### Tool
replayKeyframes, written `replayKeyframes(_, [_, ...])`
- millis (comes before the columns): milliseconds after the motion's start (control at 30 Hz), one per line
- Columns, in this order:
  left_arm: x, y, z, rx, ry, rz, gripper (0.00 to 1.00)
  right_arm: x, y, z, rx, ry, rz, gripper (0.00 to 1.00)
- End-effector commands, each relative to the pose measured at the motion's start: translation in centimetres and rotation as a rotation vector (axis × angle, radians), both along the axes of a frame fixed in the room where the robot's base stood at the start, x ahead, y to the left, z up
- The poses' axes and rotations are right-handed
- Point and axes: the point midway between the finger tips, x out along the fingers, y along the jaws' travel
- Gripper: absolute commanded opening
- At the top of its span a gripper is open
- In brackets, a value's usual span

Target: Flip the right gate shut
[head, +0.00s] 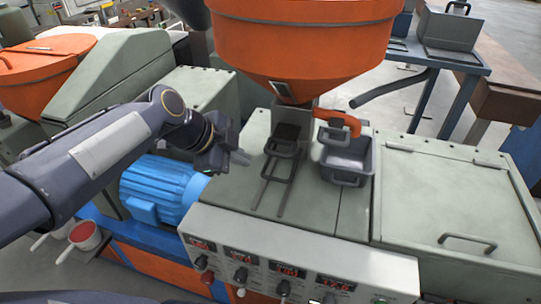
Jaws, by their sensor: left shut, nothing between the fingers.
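My left gripper (237,157) is shut and empty, over the machine's grey-green top, left of the dark rod frame. An orange handle (338,120) juts right from the block below the big orange hopper (305,40); it looks like the right gate's lever. A dark slotted piece with a rod frame (283,160) lies under the hopper outlet, left of the bin. My gripper is apart from the orange handle. Whether the gate is open cannot be told. My right gripper is not in view.
A control panel (300,262) with red displays and knobs runs along the machine's front. A flat lid (450,195) with a handle lies at right. A blue motor (160,188) sits below my left arm. The top between gripper and rod frame is clear.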

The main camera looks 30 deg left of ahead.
Motion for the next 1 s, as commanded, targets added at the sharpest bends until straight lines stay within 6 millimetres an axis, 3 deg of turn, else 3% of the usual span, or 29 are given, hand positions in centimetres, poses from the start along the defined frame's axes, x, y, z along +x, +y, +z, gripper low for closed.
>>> replayKeyframes(367, [0.8, -0.4, -1.1, -0.001, 0.004, 0.000, 0.00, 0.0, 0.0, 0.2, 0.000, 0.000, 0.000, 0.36])
replayKeyframes(800, [5.9, -2.8, -8.0, -0.004, 0.008, -0.001, 0.00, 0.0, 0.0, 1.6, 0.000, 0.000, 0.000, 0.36])
replayKeyframes(1000, [8.7, -1.9, -7.0, -0.002, 0.003, 0.003, 0.00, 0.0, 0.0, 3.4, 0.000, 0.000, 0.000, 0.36])
